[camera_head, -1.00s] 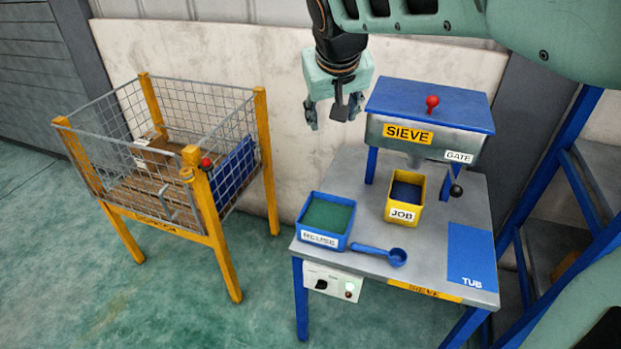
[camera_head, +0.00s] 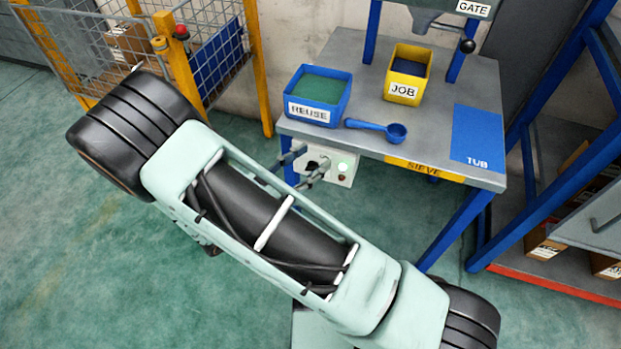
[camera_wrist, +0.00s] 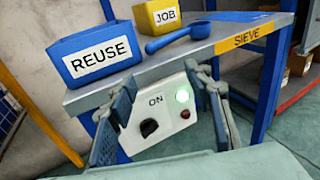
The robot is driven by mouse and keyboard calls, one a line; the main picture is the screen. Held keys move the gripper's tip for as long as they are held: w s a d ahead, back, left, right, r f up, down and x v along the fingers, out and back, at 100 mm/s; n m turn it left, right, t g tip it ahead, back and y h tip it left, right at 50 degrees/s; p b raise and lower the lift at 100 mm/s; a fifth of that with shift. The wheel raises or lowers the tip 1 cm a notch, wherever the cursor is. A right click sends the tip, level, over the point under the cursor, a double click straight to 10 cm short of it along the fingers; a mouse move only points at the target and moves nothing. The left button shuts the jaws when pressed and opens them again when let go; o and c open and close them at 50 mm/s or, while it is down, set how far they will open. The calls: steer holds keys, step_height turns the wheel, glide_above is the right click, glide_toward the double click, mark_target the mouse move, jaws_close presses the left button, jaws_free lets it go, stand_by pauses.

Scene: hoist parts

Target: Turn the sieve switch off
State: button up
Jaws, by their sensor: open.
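The sieve switch is a black rotary knob (camera_wrist: 149,128) on a white control box (camera_wrist: 165,115) under the front edge of the sieve table. The word ON is printed above the knob, and a green lamp (camera_wrist: 182,96) beside it is lit. A small red button or lamp (camera_wrist: 186,114) sits below the green lamp. My gripper (camera_wrist: 162,88) is open in the wrist view, its fingers on either side of the box, with the knob between them. In the head view my gripper (camera_head: 303,166) is at the box's left part, where the fingers partly hide the knob. Contact cannot be told.
On the table (camera_head: 440,135) stand a blue REUSE tub (camera_head: 318,112) with green contents and a yellow JOB tub (camera_head: 403,92). A blue scoop (camera_head: 375,127) lies near the front edge. A yellow-framed mesh cage (camera_head: 180,70) stands left, a blue rack (camera_head: 540,215) right.

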mark_target(312, 168)
steer(key=s+a+f+n+t+y+b, duration=0.2)
steer(key=f+n+y, duration=0.1)
steer(key=f+n, duration=0.3)
steer(key=s+a+f+n+t+y+b, duration=0.1)
steer(key=s+f+n+t+y, duration=0.2)
steer(key=f, duration=0.4)
steer(key=w+d+n+b, duration=0.1)
steer(key=w+d+b, duration=0.1)
steer(key=w, duration=0.8)
steer(key=shift+w+d+g, duration=0.3)
steer(key=shift+w+d, duration=0.05)
steer(key=shift+d, duration=0.25)
steer(key=c, duration=1.1)
